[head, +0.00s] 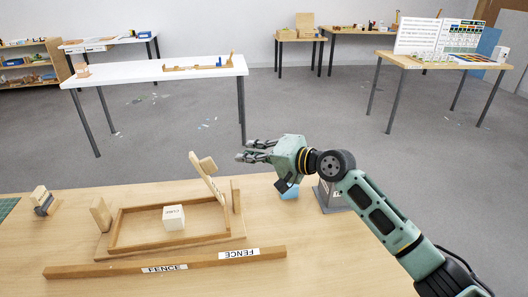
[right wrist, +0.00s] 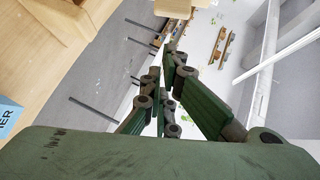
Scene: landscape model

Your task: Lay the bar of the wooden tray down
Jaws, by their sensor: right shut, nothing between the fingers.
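The wooden tray (head: 125,212) lies on the near table, with a white lettered cube (head: 174,217) inside it. Its bar (head: 205,181) stands raised at the tray's right side, leaning up and to the left, with a small block near its top. My right gripper (head: 241,150) is shut and empty. It points left, to the right of and slightly above the bar's top, apart from it in the picture. My left gripper is not in view.
A wooden strip labelled FENCE (head: 110,269) lies in front of the tray. Upright wooden posts (head: 101,214) stand at the tray's sides. A blue object (head: 288,191) and a grey box (head: 330,197) sit under my right arm. The table's right front is clear.

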